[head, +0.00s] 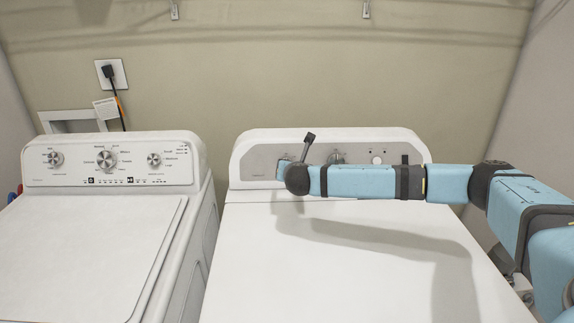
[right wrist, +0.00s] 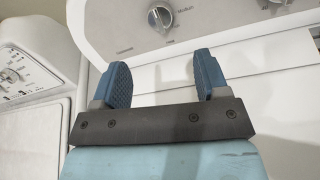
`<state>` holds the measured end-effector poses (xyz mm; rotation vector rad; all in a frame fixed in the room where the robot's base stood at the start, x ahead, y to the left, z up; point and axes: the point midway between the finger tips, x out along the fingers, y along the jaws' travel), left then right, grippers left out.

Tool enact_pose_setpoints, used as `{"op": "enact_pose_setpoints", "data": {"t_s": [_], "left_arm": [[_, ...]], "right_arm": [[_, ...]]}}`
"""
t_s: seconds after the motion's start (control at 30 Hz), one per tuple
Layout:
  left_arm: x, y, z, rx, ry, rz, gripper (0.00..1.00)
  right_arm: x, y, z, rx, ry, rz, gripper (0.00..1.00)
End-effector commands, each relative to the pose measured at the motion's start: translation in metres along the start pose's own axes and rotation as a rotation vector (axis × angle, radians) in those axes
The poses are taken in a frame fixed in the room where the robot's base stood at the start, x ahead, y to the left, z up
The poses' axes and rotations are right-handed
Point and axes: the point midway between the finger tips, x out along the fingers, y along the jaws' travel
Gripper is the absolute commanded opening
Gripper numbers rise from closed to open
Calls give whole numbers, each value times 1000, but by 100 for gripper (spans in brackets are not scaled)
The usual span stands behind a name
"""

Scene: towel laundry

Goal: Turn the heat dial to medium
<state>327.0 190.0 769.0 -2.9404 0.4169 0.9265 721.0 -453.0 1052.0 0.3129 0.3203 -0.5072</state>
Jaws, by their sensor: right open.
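The heat dial (right wrist: 160,18) is a round silver knob on the white dryer's control panel, with small lettering around it. Its exact setting is too small to read. My right gripper (right wrist: 161,62) is open and empty in the right wrist view, its two blue fingers apart. The dial shows in line with the gap between them, beyond the fingertips, and I see no contact. In the head view my right gripper (head: 283,167) is at the left part of the dryer panel and hides the dial. My left gripper is not in view.
The dryer (head: 260,265) has a clear flat top below my arm. A second knob (head: 337,157) and a small round button (head: 376,158) are farther right on its panel. A washer (head: 90,255) with several knobs stands to the left. The wall is close behind.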

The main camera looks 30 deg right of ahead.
Motion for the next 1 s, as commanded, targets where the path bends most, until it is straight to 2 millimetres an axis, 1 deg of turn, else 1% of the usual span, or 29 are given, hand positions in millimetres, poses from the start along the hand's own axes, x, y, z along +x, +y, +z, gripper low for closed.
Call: {"op": "enact_pose_setpoints", "data": {"t_s": [0.1, 0.3, 0.4, 0.5, 0.7, 0.97, 1.0], "left_arm": [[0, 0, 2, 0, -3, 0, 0], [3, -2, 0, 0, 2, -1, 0], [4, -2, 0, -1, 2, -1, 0], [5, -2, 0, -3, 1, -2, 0], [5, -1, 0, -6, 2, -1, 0], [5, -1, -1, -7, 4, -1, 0], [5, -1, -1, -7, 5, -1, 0]], "right_arm": [[26, 1, 0, 0, -1, -2, 68], [69, 1, 0, 1, -1, -1, 68], [86, 1, -1, 1, -1, -1, 68], [100, 0, -1, 1, 0, -1, 68], [113, 1, 0, 1, 0, 1, 68], [114, 0, -1, 1, 1, 1, 68], [114, 0, -1, 1, 1, 1, 64]]}}
